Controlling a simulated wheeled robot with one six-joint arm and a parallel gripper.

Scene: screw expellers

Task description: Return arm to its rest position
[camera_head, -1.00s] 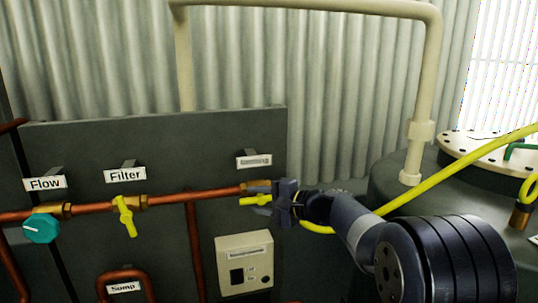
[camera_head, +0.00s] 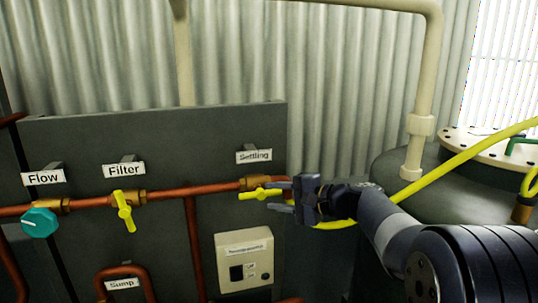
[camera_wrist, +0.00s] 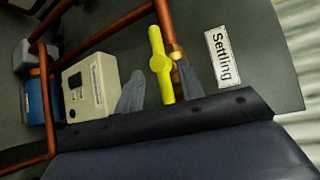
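My gripper (camera_head: 281,197) is at the right end of the copper pipe, beside the yellow valve handle (camera_head: 259,194) under the "Settling" label (camera_head: 254,156). Its two fingers are spread apart. In the wrist view the gripper (camera_wrist: 160,88) shows a finger on each side, with the yellow handle (camera_wrist: 160,64) beyond and between the tips. Nothing is held. The handle lies along the pipe in the head view. My arm reaches in from the lower right.
A yellow "Filter" valve (camera_head: 124,210) and a teal "Flow" knob (camera_head: 39,222) sit on the pipe to the left. A yellow hose (camera_head: 470,157) runs behind my arm. A dark tank (camera_head: 396,164) stands at right.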

